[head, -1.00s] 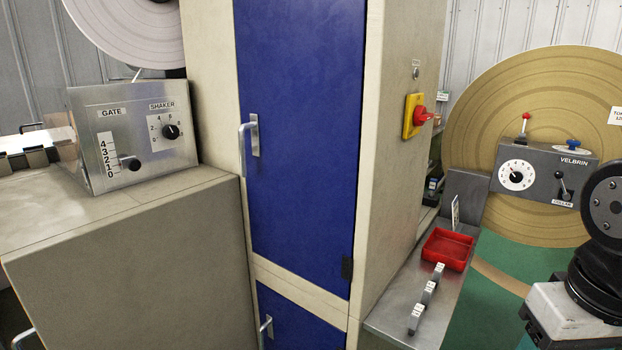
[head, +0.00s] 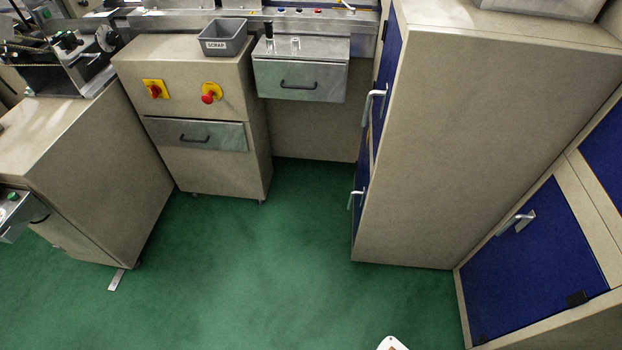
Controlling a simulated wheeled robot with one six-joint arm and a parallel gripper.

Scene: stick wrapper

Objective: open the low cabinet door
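At the right, a low blue cabinet door (head: 530,270) sits in a beige frame and looks shut. Its pale metal handle (head: 517,222) is near the upper part, and a dark hinge (head: 577,298) shows at the lower right edge. Another low door, on the beige cabinet in the middle, is seen nearly edge-on; its handle (head: 357,196) sticks out to the left. I cannot tell which of these low doors the task means.
Green floor (head: 270,265) is clear in the middle. The beige cabinet side (head: 455,140) stands between the two low doors. A beige unit with a drawer (head: 195,133), a metal drawer box (head: 300,78) and a grey scrap bin (head: 223,40) stand at the back left.

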